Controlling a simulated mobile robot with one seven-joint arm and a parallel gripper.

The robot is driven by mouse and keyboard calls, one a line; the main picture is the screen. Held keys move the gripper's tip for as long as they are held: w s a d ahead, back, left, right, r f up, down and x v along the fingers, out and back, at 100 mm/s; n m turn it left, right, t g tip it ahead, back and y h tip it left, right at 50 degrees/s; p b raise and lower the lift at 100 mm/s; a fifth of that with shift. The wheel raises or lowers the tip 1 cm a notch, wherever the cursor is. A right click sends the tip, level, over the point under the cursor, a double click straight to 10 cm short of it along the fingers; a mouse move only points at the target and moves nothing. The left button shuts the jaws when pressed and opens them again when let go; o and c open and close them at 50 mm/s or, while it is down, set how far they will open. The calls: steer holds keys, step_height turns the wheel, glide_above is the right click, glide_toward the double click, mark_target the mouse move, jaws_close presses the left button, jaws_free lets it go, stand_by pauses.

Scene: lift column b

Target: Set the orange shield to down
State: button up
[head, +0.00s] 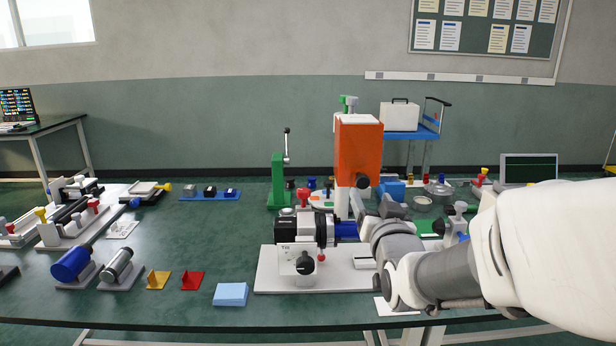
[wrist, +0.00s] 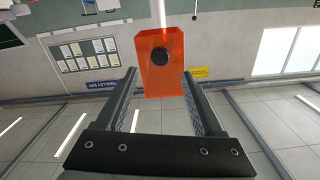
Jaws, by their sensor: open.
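The orange shield (head: 358,145) is a tall box-like panel, raised above a white post at the back of a machine in the middle of the table. A dark round knob (head: 362,182) is on its lower front. In the wrist view the orange shield (wrist: 157,82) and its black knob (wrist: 160,65) appear beyond and between my fingers. My gripper (head: 375,205) is just below and in front of the knob in the head view. In the wrist view my gripper (wrist: 158,76) is open, with nothing held. Whether a finger touches the shield cannot be told.
A white base (head: 275,280) with a grey-black machine head and a blue part is under and left of my gripper. A green lever stand (head: 280,180) is left of the shield. Several small fixtures crowd the right.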

mark_target(364, 182)
steer(key=w, duration=0.8)
steer(key=shift+w, duration=0.2)
jaws_close()
stand_by(1.1)
